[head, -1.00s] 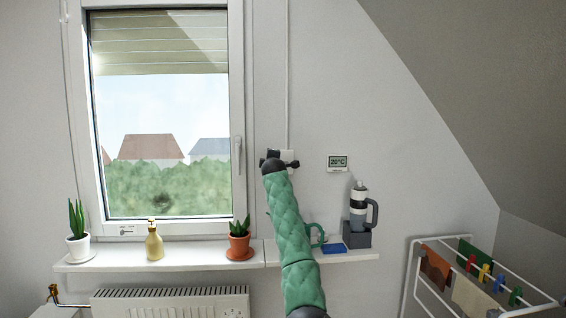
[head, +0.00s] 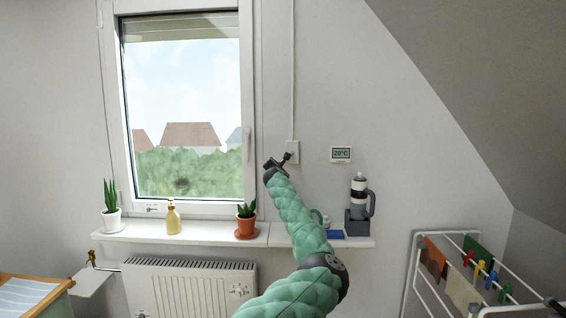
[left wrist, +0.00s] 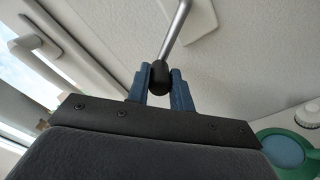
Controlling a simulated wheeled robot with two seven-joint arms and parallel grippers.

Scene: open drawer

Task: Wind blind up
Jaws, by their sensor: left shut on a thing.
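The window blind (head: 180,30) is a beige slatted shutter covering only the top strip of the window, with sky, trees and roofs showing below. A white winder box (head: 293,146) sits on the wall right of the window, under a thin vertical cord. My left gripper (head: 279,162) is at this box. In the left wrist view my left gripper (left wrist: 161,85) has its blue fingers shut around the black knob (left wrist: 159,74) of a grey metal crank (left wrist: 176,30). The crank's joint with the box is hidden in the head view. My right gripper is not in view.
A shelf (head: 190,232) below the window carries potted plants, a gold bottle (head: 173,217), a blue item (head: 336,234) and a grey flask (head: 359,194). A teal mug (left wrist: 285,145) is near my gripper. A drying rack (head: 412,270) stands at right.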

